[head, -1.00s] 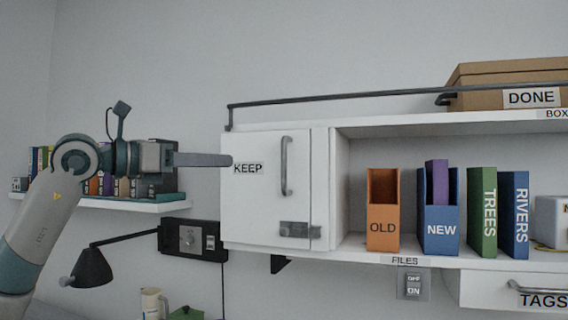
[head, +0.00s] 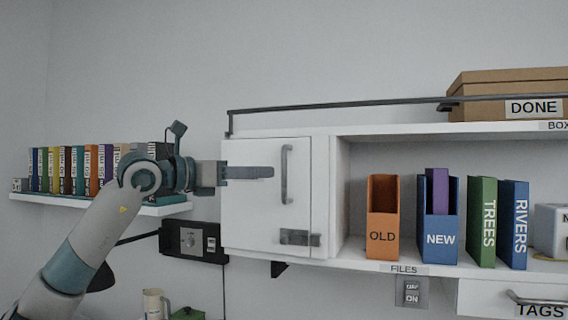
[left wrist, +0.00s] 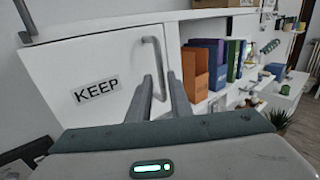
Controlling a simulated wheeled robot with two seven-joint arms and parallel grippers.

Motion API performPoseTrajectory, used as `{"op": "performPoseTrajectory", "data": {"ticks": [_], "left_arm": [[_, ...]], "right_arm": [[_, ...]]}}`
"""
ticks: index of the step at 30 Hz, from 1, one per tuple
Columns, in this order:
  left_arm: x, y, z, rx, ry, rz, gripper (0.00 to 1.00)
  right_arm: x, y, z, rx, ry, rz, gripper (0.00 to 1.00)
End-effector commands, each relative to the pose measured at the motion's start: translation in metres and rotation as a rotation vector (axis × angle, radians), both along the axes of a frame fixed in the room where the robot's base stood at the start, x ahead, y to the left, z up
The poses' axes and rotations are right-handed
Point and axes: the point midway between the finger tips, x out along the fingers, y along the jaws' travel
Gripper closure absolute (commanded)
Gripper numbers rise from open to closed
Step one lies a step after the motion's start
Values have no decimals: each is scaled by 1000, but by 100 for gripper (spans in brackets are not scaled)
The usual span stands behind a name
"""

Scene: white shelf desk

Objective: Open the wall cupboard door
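The white wall cupboard door (head: 255,215) is shut, flush with its frame. Its grey vertical bar handle (head: 284,175) stands near the door's right edge and also shows in the left wrist view (left wrist: 161,62). My left gripper (head: 271,172) reaches in from the left in front of the door, its tips just left of the handle and covering the KEEP label. In the left wrist view my two fingers (left wrist: 162,80) are apart, with the handle bar seen between them. I cannot tell whether they touch it. The KEEP label (left wrist: 97,91) shows there. My right gripper is not in view.
A grey metal latch plate (head: 299,238) sits at the door's lower right. An open shelf (head: 360,258) to the right holds orange, blue, green files. A dark rail (head: 300,107) runs above the cupboard. A bookshelf (head: 160,209) and black wall box (head: 192,242) are at left.

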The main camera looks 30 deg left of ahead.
Motion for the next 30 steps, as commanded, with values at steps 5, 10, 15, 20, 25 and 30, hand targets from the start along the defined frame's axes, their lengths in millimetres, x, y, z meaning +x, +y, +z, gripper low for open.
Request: {"op": "performPoseTrajectory", "data": {"ticks": [5, 10, 15, 20, 25, 30], "left_arm": [[31, -12, 4, -1, 3, -2, 81], [54, -20, 3, -2, 3, -1, 81], [67, -25, 1, -1, 0, -1, 81], [71, -26, 0, -1, 0, 0, 81], [71, -26, -1, -1, 0, 0, 81], [71, -26, 0, -1, 0, 0, 100]], "right_arm": [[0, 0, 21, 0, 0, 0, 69], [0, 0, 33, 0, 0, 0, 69], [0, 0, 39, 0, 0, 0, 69], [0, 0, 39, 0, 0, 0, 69], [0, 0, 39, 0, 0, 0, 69], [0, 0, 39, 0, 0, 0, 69]]}}
